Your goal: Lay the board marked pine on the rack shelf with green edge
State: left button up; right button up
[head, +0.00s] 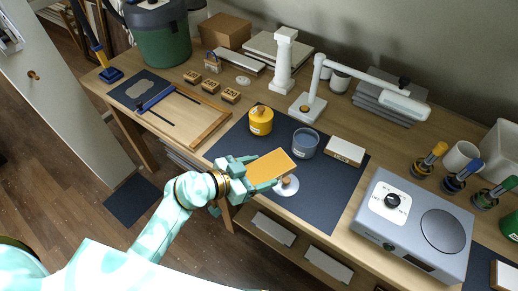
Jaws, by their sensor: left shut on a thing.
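My left gripper (262,174) is shut on a flat orange-tan board (271,165), held above the front part of the dark mat on the console. No marking on this board can be read, so I cannot tell whether it says pine. A small round white-and-metal piece (287,186) shows just beside and below the gripper. I cannot make out a rack shelf with a green edge. My right gripper is not in view.
On the dark mat (325,187) stand a yellow tin (261,120), a blue-grey cup (305,142) and a pale block (345,151). A grey machine (415,225) is at right, a lamp (307,106) behind. A wooden frame (182,116) lies left. Pale slabs lie on the lower shelf (300,252).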

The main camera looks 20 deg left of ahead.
pick_arm(q)
jog(key=shift+s+d+r, duration=0.2)
jog(key=shift+s+r, duration=0.05)
jog(key=shift+s, duration=0.4)
jog(key=r, duration=0.1)
jog(key=s+r, duration=0.1)
jog(key=r+m+g, duration=0.1)
jog(key=shift+s+a+h, duration=0.2)
jog(key=shift+a+h, duration=0.1)
jog(key=shift+m+g+h, duration=0.6)
jog(key=shift+m+g, duration=0.2)
jog(key=a+r+b, duration=0.2)
jog(key=a+r, duration=0.2)
jog(key=r, duration=0.1)
jog(key=a+r+b, duration=0.1)
jog(key=a+r, duration=0.4)
jog(key=shift+w+a+r+b, duration=0.1)
jog(key=shift+r+b, duration=0.05)
jog(key=shift+b, duration=0.2)
jog(key=shift+w+a+r, duration=0.25)
jog(key=shift+a, duration=0.05)
jog(key=shift+s+f, duration=0.1)
